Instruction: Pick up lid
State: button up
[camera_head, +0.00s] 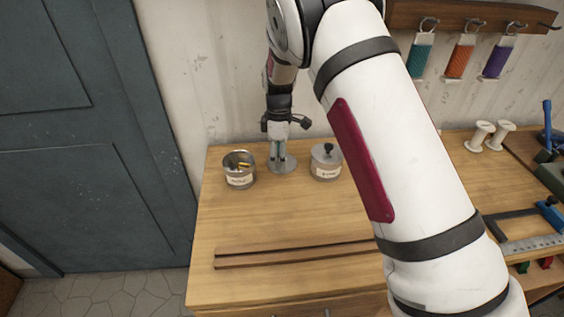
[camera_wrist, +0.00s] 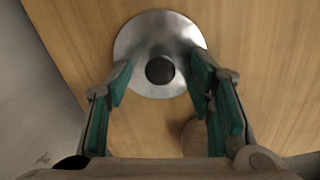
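The lid (camera_head: 289,167) is a round silver disc lying flat on the wooden workbench, between two tins. In the wrist view the lid (camera_wrist: 138,45) shows a dark round knob (camera_wrist: 160,70) at its middle. My gripper (camera_head: 277,159) points down over the lid. In the wrist view my gripper (camera_wrist: 160,82) is open, with its green-padded fingers on either side of the knob and a gap on both sides. The fingertips overlap the lid's edge in this view; I cannot tell whether they touch it.
An open tin (camera_head: 239,180) with small yellow items inside stands left of the lid. A lidded tin (camera_head: 326,170) with a black knob stands close on the right. A wooden strip (camera_head: 290,255) lies in front. White spools (camera_head: 479,136) stand farther right. Bare bench lies between lid and strip.

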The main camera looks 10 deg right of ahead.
jog(key=shift+f, duration=0.1)
grip_shut()
jog(key=shift+s, duration=0.1)
